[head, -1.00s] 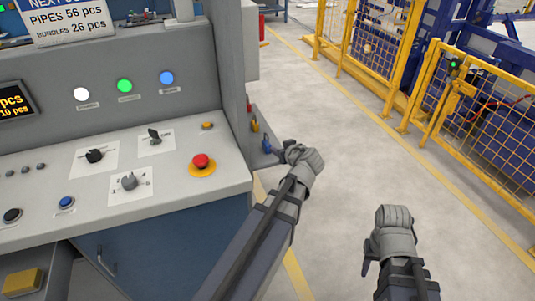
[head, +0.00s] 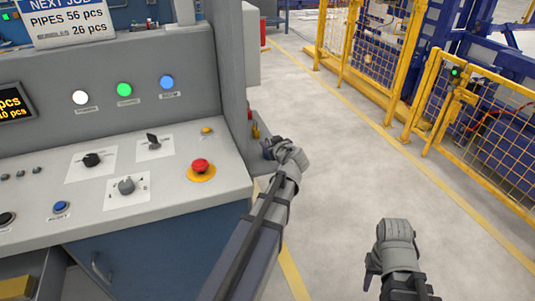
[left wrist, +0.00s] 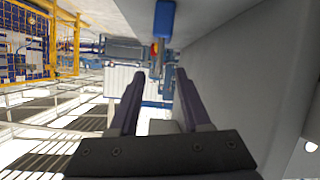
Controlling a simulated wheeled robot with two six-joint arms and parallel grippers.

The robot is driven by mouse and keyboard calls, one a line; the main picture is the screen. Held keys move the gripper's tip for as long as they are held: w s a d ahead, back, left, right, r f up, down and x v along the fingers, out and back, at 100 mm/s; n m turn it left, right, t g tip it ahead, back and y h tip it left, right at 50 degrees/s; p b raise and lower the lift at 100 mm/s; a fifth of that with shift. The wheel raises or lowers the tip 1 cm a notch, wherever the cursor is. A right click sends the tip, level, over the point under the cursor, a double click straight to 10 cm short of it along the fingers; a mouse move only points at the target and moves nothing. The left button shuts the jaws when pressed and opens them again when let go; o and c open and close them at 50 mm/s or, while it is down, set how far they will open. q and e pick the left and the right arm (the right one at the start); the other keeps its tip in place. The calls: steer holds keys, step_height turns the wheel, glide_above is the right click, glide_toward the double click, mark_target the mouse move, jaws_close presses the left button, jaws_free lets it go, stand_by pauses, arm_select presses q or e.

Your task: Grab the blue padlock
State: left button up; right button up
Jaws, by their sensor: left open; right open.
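The blue padlock (left wrist: 164,20) shows at the top of the left wrist view, beyond and above my left fingertips. It is beside the grey panel side and not between the fingers. My left gripper (left wrist: 160,73) is open and empty, its two dark fingers apart. In the head view my left gripper (head: 269,149) is at the right side of the console and hides most or all of the blue padlock. My right gripper (head: 371,272) is low at the right over the floor, away from the padlocks; its fingers are only partly visible.
A yellow padlock (head: 256,131) and a red one (head: 250,114) hang behind my left gripper along the console side. The console (head: 150,190) with knobs and a red emergency button (head: 201,166) fills the left. Open floor (head: 340,160) and a yellow fence (head: 470,125) lie right.

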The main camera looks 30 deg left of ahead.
mark_target(268, 140)
arm_select(q)
steer(key=b+x, duration=0.1)
steer(key=x, duration=0.3)
steer(key=shift+s+d+r, duration=0.1)
steer(key=shift+c, duration=0.4)
jaws_close()
stand_by(0.8)
